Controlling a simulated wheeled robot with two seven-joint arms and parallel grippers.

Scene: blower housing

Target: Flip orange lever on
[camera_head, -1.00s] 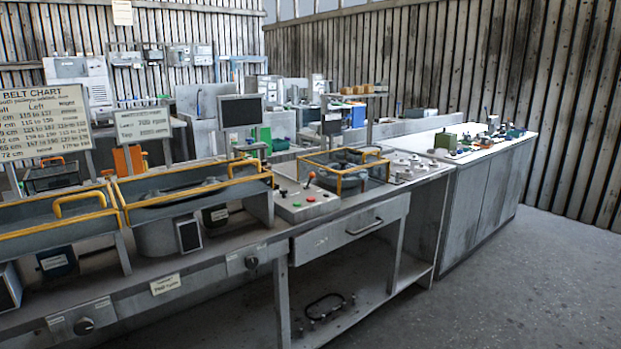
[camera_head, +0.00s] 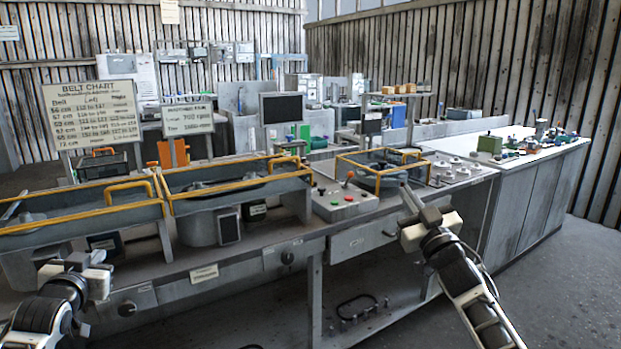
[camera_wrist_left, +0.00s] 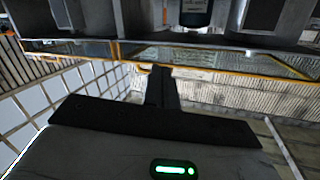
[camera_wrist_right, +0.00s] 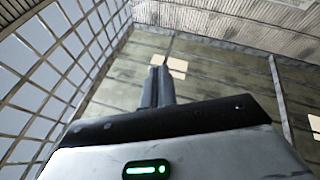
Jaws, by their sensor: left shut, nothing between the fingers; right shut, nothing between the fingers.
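A lever with an orange-red knob (camera_head: 350,174) stands on the grey control box (camera_head: 343,209), between the yellow-railed guards on the bench. Small red and green buttons sit on the same box. Which position the lever is in is hard to tell at this size. My right gripper (camera_head: 407,190) is shut and empty, raised in front of the bench and right of the lever, apart from it. Its closed fingers show in the right wrist view (camera_wrist_right: 158,75). My left gripper (camera_head: 97,257) is low at the left, far from the lever. The left wrist view shows its fingers (camera_wrist_left: 160,75) shut and empty.
A yellow-railed guard (camera_head: 238,180) lies left of the control box and a yellow-framed cage (camera_head: 385,172) right of it. A dark monitor (camera_head: 282,108) stands behind. The belt chart (camera_head: 92,113) is at the left. Grey floor (camera_head: 555,290) is open at the right.

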